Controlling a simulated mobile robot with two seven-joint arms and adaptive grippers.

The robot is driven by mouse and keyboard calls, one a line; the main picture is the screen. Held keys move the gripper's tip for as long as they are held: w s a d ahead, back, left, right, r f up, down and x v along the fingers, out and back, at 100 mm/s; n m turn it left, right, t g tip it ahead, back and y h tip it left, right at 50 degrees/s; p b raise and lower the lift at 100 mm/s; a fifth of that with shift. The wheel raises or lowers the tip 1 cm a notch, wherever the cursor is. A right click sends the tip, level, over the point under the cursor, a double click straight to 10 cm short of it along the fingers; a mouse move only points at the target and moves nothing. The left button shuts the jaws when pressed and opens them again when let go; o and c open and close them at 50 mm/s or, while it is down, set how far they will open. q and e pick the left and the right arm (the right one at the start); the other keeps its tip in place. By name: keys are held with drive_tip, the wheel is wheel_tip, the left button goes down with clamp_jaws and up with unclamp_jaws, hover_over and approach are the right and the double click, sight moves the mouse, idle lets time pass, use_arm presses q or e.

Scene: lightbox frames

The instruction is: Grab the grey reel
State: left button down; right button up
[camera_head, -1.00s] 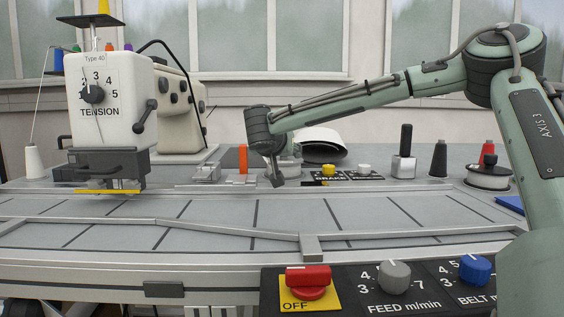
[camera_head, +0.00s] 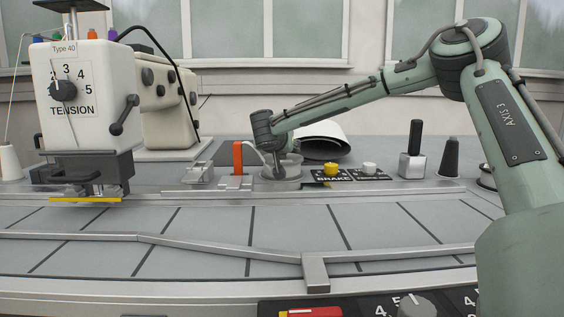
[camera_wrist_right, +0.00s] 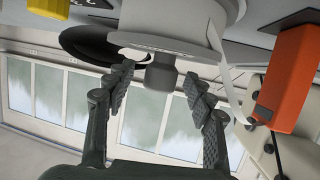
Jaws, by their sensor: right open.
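The grey reel (camera_head: 282,184) stands on the bench behind the rail, just right of the orange block. My right gripper (camera_head: 280,172) is down at the reel, which it partly hides. In the right wrist view the reel (camera_wrist_right: 175,22) appears upside down as a pale grey drum with a grey knob (camera_wrist_right: 161,75) and a loose pale strip beside it. My right gripper (camera_wrist_right: 160,90) is open there, one finger on each side of the knob, with gaps visible. My left gripper is in neither view.
The orange block (camera_head: 239,158) stands close left of the reel. The yellow brake knob (camera_head: 330,169) and a white knob (camera_head: 369,168) are to its right. A white hood (camera_head: 322,134) sits behind. The sewing machine (camera_head: 75,95) is at left. The belt lanes (camera_head: 205,225) in front are clear.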

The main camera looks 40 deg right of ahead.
drive_tip(key=shift+w+d+f, duration=0.2)
drive_tip(key=shift+w+d, duration=0.05)
drive_tip(key=shift+d, duration=0.1)
drive_tip(key=shift+c, duration=0.2)
clamp_jaws()
drive_tip(key=shift+r, duration=0.1)
